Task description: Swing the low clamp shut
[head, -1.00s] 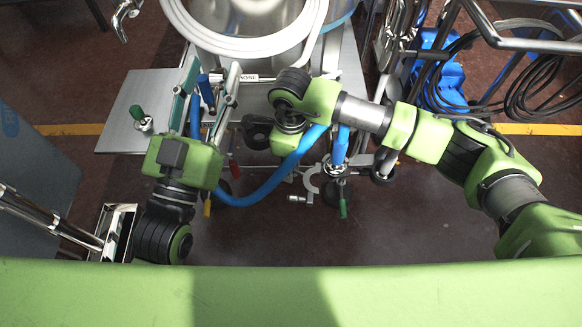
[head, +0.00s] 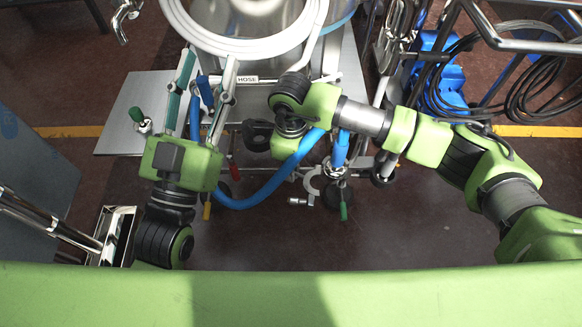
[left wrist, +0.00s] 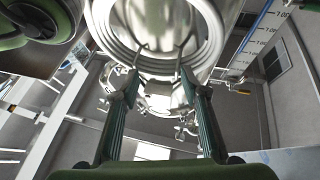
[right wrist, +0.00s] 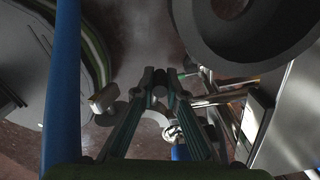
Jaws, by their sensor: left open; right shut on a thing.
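The low clamp (head: 313,182) is a grey C-shaped piece with its bolt end, low under the steel frame in the head view. It stands open there. In the right wrist view its curved grey body (right wrist: 152,122) lies just beyond my fingers. My right gripper (right wrist: 157,82) has its fingertips close together on part of the clamp; the exact contact is hard to see. In the head view my right wrist hides its fingers. My left gripper (head: 210,68) is open and empty, its fingers spread by the steel vessel; it also shows in the left wrist view (left wrist: 158,72).
A blue hose (head: 265,192) curves beside the right gripper and clamp. The steel vessel (head: 245,50) with white hose coils stands behind. A steel table (head: 128,100) is at left. A rack with black cables (head: 545,90) is at right. The floor in front is clear.

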